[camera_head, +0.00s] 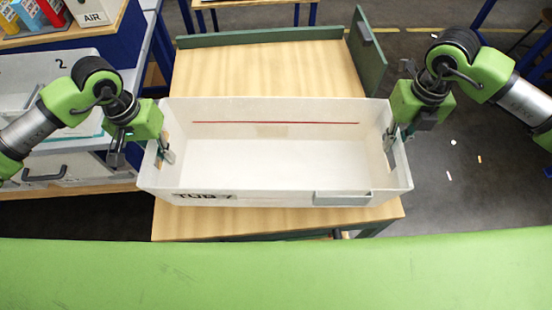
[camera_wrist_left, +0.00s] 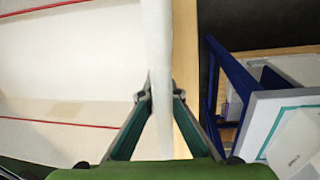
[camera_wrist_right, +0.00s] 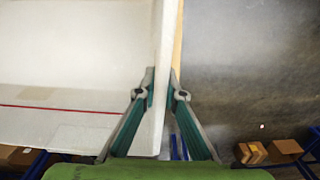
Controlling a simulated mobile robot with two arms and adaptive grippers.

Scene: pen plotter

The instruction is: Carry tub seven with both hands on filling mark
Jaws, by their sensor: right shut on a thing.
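The white tub seven (camera_head: 270,197) is a wide open box with dark "TUB 7" lettering on its front. It looks empty and level, over the wooden table top; I cannot tell whether it touches it. A red filling mark (camera_head: 275,122) runs along its inner far wall. My right gripper (camera_head: 390,140) is shut on the tub's right end wall, which also shows between its fingers in the right wrist view (camera_wrist_right: 160,75). My left gripper (camera_head: 164,150) has its fingers on either side of the left end wall (camera_wrist_left: 160,60); whether they grip it is unclear.
The wooden table top (camera_head: 270,70) is bare behind the tub, with a green rail (camera_head: 260,38) at its back and a green upright panel (camera_head: 368,58) at the back right. A grey-white bench (camera_head: 60,140) stands at the left. Small scraps (camera_head: 479,158) lie on the floor at the right.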

